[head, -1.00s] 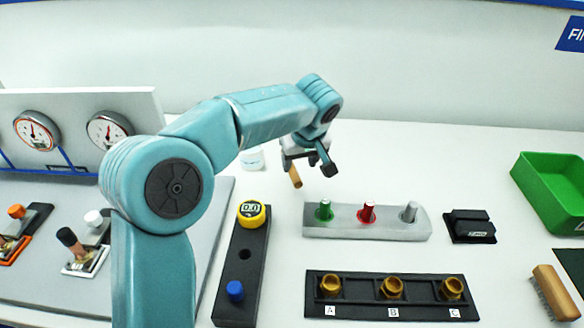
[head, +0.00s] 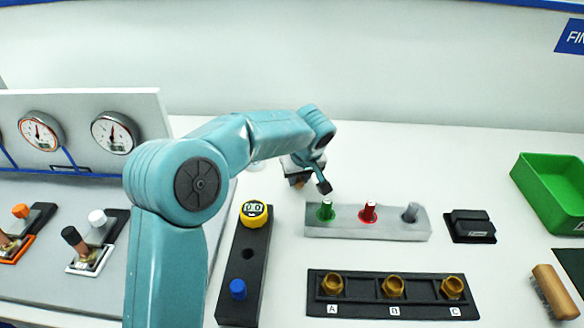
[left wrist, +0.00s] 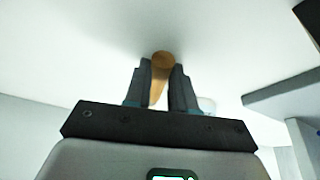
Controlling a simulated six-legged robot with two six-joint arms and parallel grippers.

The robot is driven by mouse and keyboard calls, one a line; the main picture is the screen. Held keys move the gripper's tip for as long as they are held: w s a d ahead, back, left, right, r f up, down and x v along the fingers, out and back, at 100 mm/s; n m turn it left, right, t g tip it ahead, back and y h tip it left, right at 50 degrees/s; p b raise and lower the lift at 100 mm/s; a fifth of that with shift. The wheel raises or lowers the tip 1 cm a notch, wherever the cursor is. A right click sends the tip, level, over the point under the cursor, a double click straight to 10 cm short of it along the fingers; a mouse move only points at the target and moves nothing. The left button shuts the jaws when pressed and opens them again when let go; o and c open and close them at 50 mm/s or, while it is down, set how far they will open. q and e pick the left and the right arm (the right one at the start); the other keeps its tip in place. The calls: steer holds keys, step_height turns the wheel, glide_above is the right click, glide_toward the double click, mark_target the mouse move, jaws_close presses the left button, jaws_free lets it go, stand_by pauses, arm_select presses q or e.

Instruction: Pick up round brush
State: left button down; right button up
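The round brush (head: 298,182) shows in the head view only as a bit of brown wooden handle under my left gripper. In the left wrist view its handle (left wrist: 161,66), with a rounded end, stands between the two fingers. My left gripper (head: 309,184) is low over the back of the table, behind the grey peg block. In the left wrist view the left gripper (left wrist: 161,84) is open around the handle, with a thin gap at its right side. The brush's other end is hidden. My right gripper is in neither view.
A grey block (head: 385,232) with green, red and grey pegs is just in front of the gripper. Also on the table are a black tray (head: 363,288) with brass cups, a black box (head: 472,225), a green bin (head: 552,192) and a wooden-backed brush (head: 553,292).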

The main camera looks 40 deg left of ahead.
arm_select(q)
step_height(320, 180, up, 20)
steer(key=p, duration=0.4)
stand_by(1.8)
